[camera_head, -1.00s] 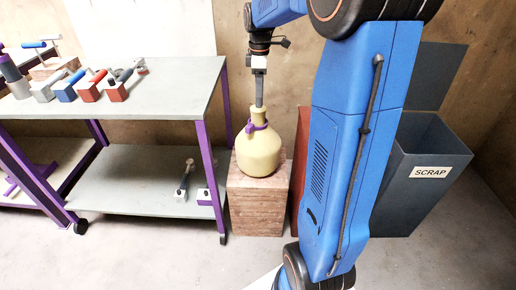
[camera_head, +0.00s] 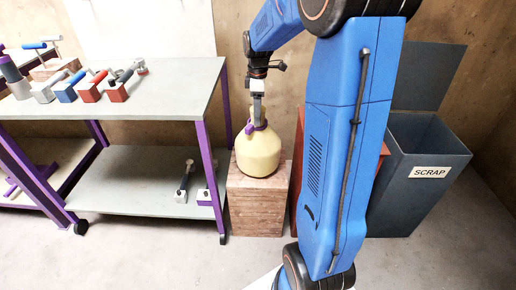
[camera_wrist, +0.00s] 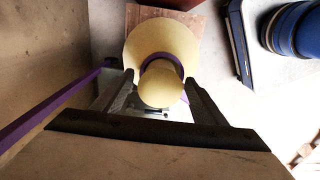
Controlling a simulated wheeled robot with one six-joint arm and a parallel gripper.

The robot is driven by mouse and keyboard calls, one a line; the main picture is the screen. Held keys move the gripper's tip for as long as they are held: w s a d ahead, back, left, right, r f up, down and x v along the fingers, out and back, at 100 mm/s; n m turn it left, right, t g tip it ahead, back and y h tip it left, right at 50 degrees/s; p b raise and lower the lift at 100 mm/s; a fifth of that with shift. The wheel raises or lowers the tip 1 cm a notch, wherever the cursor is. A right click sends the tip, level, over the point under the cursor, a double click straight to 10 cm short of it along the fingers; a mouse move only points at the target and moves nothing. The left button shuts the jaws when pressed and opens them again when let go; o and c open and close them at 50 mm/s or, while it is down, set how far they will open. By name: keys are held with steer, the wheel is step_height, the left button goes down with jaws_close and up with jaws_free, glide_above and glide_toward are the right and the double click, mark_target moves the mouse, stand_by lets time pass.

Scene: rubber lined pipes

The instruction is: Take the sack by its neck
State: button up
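The sack (camera_head: 258,153) is pale yellow and rounded, with a purple tie around its narrow neck. It stands upright on a wooden block. My gripper (camera_head: 257,118) points down at the neck from above, and its fingers hide much of the neck in the head view. In the wrist view my gripper (camera_wrist: 158,78) is open, with one finger on each side of the sack's neck (camera_wrist: 160,85). A gap shows between each finger and the neck. The purple tie (camera_wrist: 178,66) shows beyond the neck's top.
The wooden block (camera_head: 256,210) stands beside a grey bench (camera_head: 170,90) with purple legs, which holds several tools. A red container (camera_head: 297,170) is partly hidden behind my arm. A grey SCRAP bin (camera_head: 425,195) is at the right.

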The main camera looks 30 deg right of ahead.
steer(key=shift+s+f, duration=0.1)
steer(key=shift+f, duration=0.65)
steer(key=shift+c, duration=0.5)
steer(key=shift+r, duration=0.15)
jaws_close()
steer(key=shift+r, duration=0.15)
